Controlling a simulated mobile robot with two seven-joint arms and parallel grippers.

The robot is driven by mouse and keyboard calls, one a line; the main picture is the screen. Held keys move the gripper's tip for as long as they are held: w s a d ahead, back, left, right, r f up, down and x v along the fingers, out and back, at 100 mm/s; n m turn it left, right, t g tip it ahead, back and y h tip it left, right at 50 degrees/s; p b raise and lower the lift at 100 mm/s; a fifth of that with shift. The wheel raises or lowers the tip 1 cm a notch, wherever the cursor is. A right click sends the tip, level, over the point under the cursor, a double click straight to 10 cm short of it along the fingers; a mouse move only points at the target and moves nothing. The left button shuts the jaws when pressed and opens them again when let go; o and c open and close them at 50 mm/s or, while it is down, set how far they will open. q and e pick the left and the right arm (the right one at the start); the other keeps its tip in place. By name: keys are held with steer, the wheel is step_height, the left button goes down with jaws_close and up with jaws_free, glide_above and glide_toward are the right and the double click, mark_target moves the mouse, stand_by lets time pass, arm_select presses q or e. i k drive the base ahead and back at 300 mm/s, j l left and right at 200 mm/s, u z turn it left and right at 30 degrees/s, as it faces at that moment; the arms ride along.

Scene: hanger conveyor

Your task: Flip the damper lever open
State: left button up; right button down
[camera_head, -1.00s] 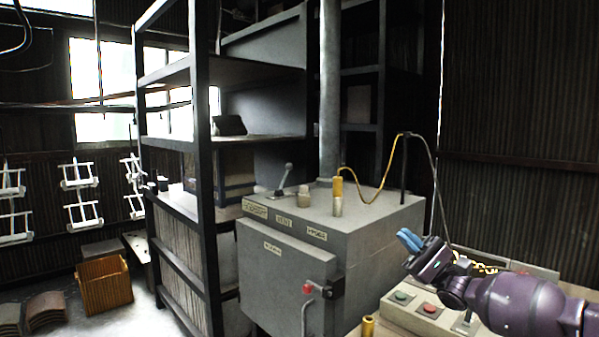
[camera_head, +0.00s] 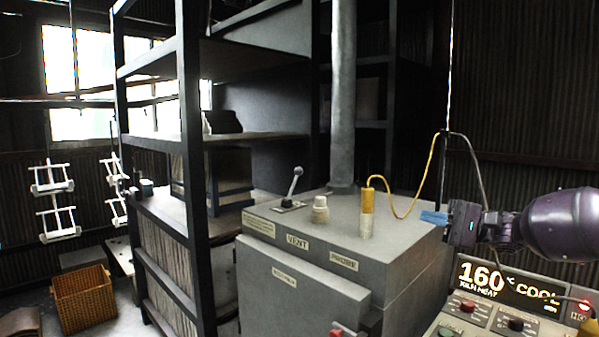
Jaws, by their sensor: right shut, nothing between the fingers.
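The damper lever (camera_head: 293,187) stands on a small base plate at the back left of the grey kiln's top (camera_head: 330,222). It has a grey ball knob and tilts slightly to the right. My right gripper (camera_head: 424,217) is at the right edge of the kiln top, its blue fingers shut and empty, pointing left. It is well to the right of the lever, beyond the vent knob and probe, and touches neither. My left gripper is out of view.
A pale vent knob (camera_head: 320,209) and a yellow probe (camera_head: 367,208) with a looping cable stand between lever and gripper. A stovepipe (camera_head: 342,100) rises behind. A control panel (camera_head: 500,318) reads 160 and COOL at lower right. Dark shelves (camera_head: 190,150) stand left.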

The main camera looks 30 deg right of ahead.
mark_target(294, 184)
steer(key=i+l, duration=0.1)
steer(key=i, duration=0.55)
steer(key=i+l, duration=0.15)
steer(key=i, duration=0.5)
